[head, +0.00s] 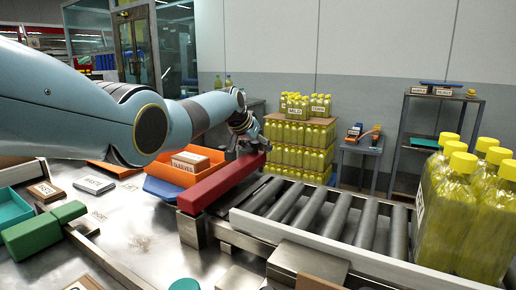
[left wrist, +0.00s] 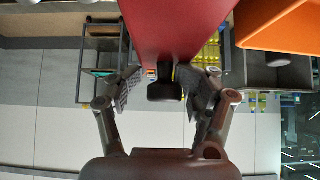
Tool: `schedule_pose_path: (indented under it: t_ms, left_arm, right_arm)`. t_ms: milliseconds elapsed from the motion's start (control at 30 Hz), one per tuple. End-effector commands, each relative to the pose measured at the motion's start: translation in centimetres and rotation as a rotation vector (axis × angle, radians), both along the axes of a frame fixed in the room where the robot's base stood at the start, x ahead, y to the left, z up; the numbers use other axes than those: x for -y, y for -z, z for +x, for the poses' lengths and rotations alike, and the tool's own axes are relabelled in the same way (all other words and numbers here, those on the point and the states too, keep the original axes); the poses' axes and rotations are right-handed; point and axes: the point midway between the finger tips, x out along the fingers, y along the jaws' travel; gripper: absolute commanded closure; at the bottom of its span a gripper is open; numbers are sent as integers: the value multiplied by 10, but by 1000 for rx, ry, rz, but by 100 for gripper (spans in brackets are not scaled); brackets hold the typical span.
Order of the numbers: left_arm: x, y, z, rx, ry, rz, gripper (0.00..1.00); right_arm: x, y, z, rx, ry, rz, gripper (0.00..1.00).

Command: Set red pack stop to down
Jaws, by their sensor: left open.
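The red pack stop is a long red bar (head: 225,182) at the left end of the roller conveyor, running from a metal post at the near end toward the back. It looks roughly level. In the left wrist view the red bar (left wrist: 178,30) fills the top middle, with a dark knob (left wrist: 165,88) at its end. My left gripper (head: 246,146) is at the bar's far end. In the left wrist view its open fingers (left wrist: 166,90) stand on either side of the knob, with gaps visible. My right gripper is not in view.
The roller conveyor (head: 335,213) runs right, with yellow bottles (head: 465,215) at its right end. An orange bin (head: 180,173) stands left of the bar. A green bar (head: 40,236) lies at the left. Stacked yellow bottles (head: 297,135) stand behind.

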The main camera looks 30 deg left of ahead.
Motion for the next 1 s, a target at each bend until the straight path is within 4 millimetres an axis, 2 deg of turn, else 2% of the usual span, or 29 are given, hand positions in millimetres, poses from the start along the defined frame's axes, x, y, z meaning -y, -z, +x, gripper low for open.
schedule_pose_path:
  t_ms: [267,467,1000]
  left_arm:
    - [-4,-4,-2,3,-3,3,49]
    - [-4,-16,-15,2,-2,5,49]
    - [-6,-80,-75,2,1,2,49]
  right_arm:
    - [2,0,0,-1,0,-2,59]
    - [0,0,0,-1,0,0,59]
    - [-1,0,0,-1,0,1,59]
